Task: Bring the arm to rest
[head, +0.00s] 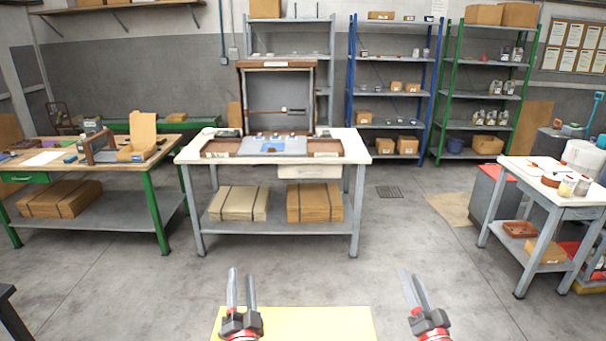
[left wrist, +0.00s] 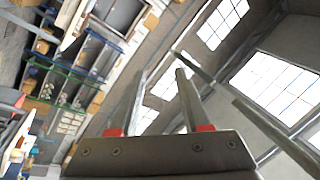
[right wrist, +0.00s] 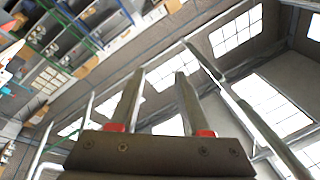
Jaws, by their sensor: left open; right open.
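My left gripper (head: 241,290) is at the bottom middle of the head view, its fingers pointing up and apart, with nothing between them. It also shows in the left wrist view (left wrist: 160,100), open and empty against the windows and wall. My right gripper (head: 416,290) is at the bottom right of the middle in the head view, also empty. In the right wrist view its fingers (right wrist: 157,100) stand apart with nothing between them. Both grippers are well in front of the tables and touch nothing that I can see.
A white-topped workbench (head: 190,153) with trays and a brown frame stands ahead. A wooden bench (head: 25,193) is at left, and a white side table (head: 550,190) at right. A yellow surface (head: 310,325) lies below my grippers. Open floor (head: 400,240) lies between the benches.

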